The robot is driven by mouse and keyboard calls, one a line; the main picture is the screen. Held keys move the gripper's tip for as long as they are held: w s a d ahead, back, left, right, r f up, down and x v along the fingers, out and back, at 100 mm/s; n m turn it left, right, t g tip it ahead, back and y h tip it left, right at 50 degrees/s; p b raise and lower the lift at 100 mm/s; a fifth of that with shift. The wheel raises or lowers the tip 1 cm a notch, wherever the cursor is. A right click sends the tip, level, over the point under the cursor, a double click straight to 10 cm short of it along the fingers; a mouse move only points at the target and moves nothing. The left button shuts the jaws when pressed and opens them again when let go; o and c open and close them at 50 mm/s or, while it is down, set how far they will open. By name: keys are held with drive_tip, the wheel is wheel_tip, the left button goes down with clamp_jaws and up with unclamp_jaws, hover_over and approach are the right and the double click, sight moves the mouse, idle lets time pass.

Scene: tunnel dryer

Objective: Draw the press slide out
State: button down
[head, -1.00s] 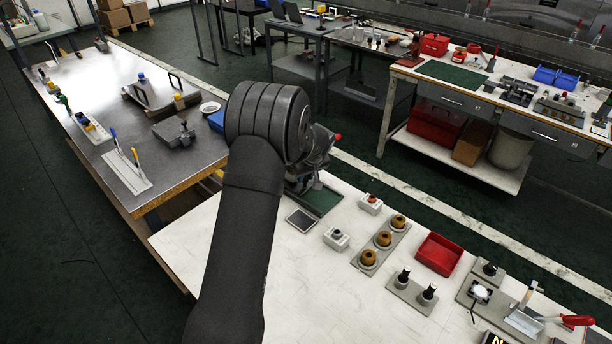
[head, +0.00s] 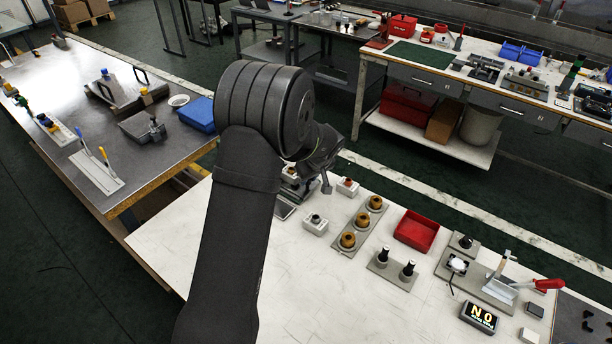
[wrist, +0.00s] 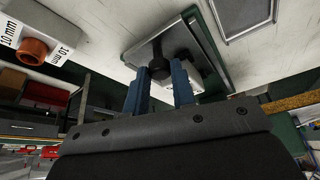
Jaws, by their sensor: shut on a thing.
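In the wrist view the two blue fingers of my gripper (wrist: 161,80) are closed about a round black knob (wrist: 158,66). The knob belongs to a grey metal block with a raised rim, which I take to be the press slide (wrist: 135,58), set at a dark green base. The fingers and gripper body hide part of the slide. In the head view my arm covers the slide and the fingertips, so how far the slide is out cannot be told.
A white block marked 10 mm (wrist: 48,25) stands beside the slide. In the head view, brown rings on a plate (head: 361,223), a red tray (head: 416,231) and a small display (head: 479,318) sit to the right. The bench's front middle is clear.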

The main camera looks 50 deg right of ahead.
drive_tip(key=c, duration=1.2)
unclamp_jaws()
drive_tip(key=shift+s, duration=0.35)
drive_tip(key=shift+w, duration=0.1)
drive_tip(key=v, duration=1.7)
drive_tip(key=shift+r, duration=0.2)
drive_tip(key=shift+f, duration=0.1)
drive_tip(key=x, duration=1.7)
drive_tip(key=shift+w+f, duration=0.1)
